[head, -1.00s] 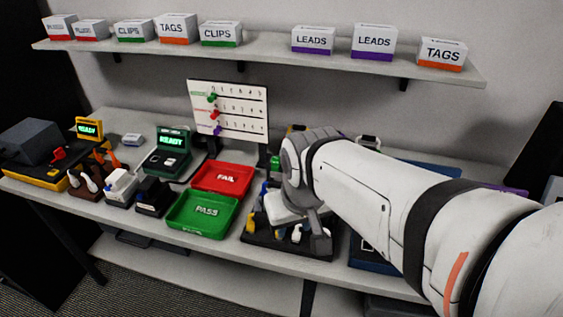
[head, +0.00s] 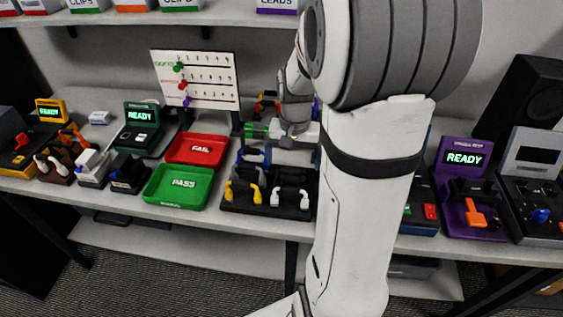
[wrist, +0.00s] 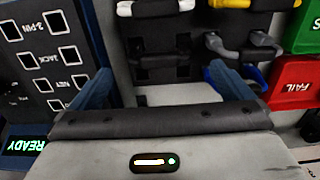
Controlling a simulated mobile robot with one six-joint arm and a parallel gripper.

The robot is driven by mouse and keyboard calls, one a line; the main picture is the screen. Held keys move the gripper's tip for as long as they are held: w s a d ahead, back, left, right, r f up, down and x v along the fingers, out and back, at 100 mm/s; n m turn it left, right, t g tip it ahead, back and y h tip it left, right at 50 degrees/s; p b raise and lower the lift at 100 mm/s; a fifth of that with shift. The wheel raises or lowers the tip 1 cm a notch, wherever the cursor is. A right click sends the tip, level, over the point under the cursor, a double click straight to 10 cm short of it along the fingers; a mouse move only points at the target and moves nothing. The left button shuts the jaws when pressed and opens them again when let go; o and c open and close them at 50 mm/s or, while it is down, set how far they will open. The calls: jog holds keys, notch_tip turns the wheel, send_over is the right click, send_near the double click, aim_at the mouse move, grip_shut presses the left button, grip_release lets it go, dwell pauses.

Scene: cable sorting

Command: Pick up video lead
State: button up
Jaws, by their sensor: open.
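In the wrist view, the white lead (wrist: 155,8) is at the top, with a grey lead (wrist: 245,47) and part of the blue lead (wrist: 218,72) near the right finger. I cannot tell which one is the video lead. My gripper (wrist: 163,88) is open, its blue fingers apart over the back of the tray, with nothing seen held between them. In the head view my arm hides part of this area.
A red FAIL tray (head: 197,149) and a green PASS tray (head: 178,187) lie left of the lead tray. A blue tester panel (wrist: 45,50) is close to my left finger in the wrist view. A purple tester (head: 462,180) stands at the right.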

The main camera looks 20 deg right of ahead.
aim_at(293, 170)
notch_tip(293, 170, down, 8)
jog(key=shift+r+p, duration=0.15)
jog(key=shift+p, duration=0.2)
jog(key=shift+c, duration=0.3)
jog(key=c, duration=0.7)
notch_tip(293, 170, up, 10)
jog(key=shift+f, duration=0.1)
jog(key=shift+r+p, duration=0.95)
jog(key=shift+r, duration=0.7)
